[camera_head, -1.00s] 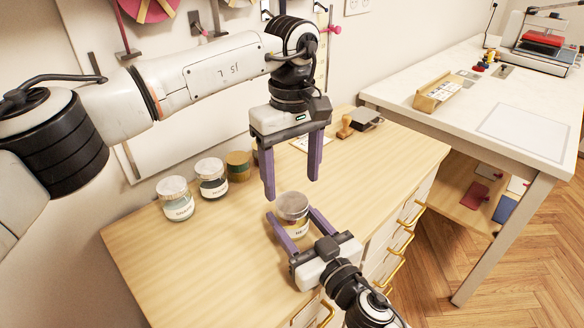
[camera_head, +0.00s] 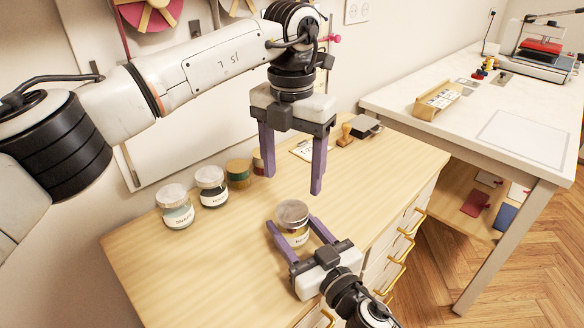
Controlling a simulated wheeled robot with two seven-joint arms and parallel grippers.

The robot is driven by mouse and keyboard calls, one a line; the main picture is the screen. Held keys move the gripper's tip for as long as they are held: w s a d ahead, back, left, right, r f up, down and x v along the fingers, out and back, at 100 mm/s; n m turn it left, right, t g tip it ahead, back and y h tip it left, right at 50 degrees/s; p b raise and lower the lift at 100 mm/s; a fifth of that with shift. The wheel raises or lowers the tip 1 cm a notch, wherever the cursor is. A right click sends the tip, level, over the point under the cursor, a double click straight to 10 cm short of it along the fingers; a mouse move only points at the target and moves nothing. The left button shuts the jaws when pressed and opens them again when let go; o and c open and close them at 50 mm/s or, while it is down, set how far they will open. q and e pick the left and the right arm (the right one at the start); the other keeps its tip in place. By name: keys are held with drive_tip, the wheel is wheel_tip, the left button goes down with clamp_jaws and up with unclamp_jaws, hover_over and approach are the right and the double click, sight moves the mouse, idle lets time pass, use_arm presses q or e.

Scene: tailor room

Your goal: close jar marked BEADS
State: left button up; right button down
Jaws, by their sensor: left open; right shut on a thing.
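A glass jar (camera_head: 299,238) with a round grey lid (camera_head: 292,213) on top stands at the middle of the wooden desk. Its label is partly hidden and I cannot read it. My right gripper (camera_head: 291,226) is shut on this jar, one finger on each side of it. My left gripper (camera_head: 296,184) is open and empty, fingers pointing down, above the lid and apart from it. I cannot tell whether the lid is fully seated.
A wooden stamp (camera_head: 346,135) and a black pad (camera_head: 366,126) lie at the back. The desk's (camera_head: 190,270) front left is clear.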

sight(292, 210)
use_arm(q)
drive_tip(key=shift+r+n, duration=0.1)
drive_tip(key=shift+n, duration=0.8)
drive_tip(key=shift+f, duration=4.05)
drive_tip(key=shift+c, duration=0.5)
drive_tip(key=c, duration=1)
drive_tip(key=o, duration=1.2)
drive_tip(key=shift+o, duration=0.2)
drive_tip(key=shift+r, duration=0.1)
